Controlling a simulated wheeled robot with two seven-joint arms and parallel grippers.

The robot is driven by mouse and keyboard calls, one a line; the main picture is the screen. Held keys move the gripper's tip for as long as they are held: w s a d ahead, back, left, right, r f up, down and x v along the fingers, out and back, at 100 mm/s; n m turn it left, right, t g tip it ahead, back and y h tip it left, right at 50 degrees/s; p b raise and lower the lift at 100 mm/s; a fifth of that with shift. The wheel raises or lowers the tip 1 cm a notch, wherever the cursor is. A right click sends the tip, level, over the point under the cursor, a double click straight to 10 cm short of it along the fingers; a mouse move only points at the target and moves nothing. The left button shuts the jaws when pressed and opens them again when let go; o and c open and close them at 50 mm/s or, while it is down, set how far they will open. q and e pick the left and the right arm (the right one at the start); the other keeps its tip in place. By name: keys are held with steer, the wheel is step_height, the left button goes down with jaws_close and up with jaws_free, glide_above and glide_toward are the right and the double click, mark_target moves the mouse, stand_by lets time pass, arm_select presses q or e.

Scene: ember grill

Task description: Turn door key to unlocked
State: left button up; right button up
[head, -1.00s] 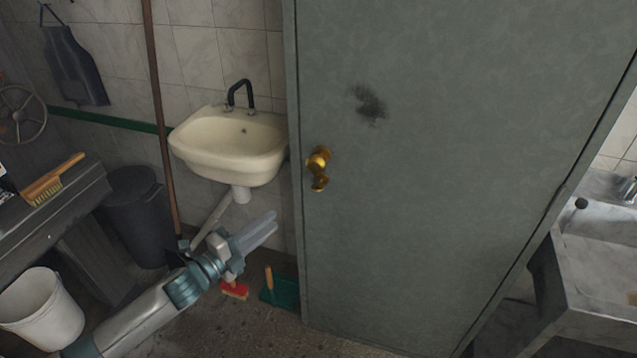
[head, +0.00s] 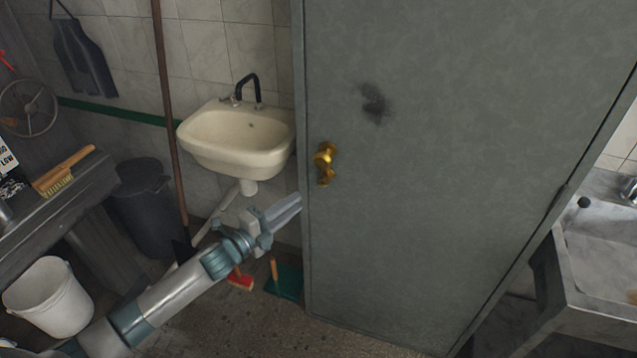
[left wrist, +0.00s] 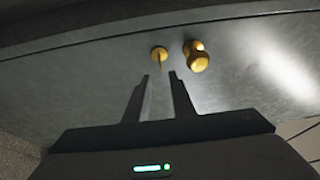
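The grey door (head: 440,200) has brass fittings near its left edge. The round knob (head: 325,153) sits just above the small brass key (head: 326,177). In the left wrist view the key (left wrist: 159,56) is a thin piece beside the bulkier knob (left wrist: 197,57). My left gripper (head: 298,202) is at the door's left edge, below and left of the key in the head view. In the left wrist view its fingers (left wrist: 159,77) are apart and empty, with the key just beyond the gap, apparently not touched. My right gripper is not in view.
A cream sink (head: 238,140) hangs on the tiled wall left of the door. A wooden pole (head: 168,110), a dark bin (head: 145,210), a white bucket (head: 50,298) and a green dustpan (head: 286,283) stand left. A metal basin (head: 610,265) is at right.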

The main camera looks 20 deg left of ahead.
mark_target(324, 181)
arm_select(q)
steer(key=p+x, duration=0.2)
steer(key=x, duration=0.8)
steer(key=shift+w+d+p, duration=0.2)
steer(key=shift+w+p, duration=0.1)
steer(key=shift+p, duration=0.05)
jaws_close()
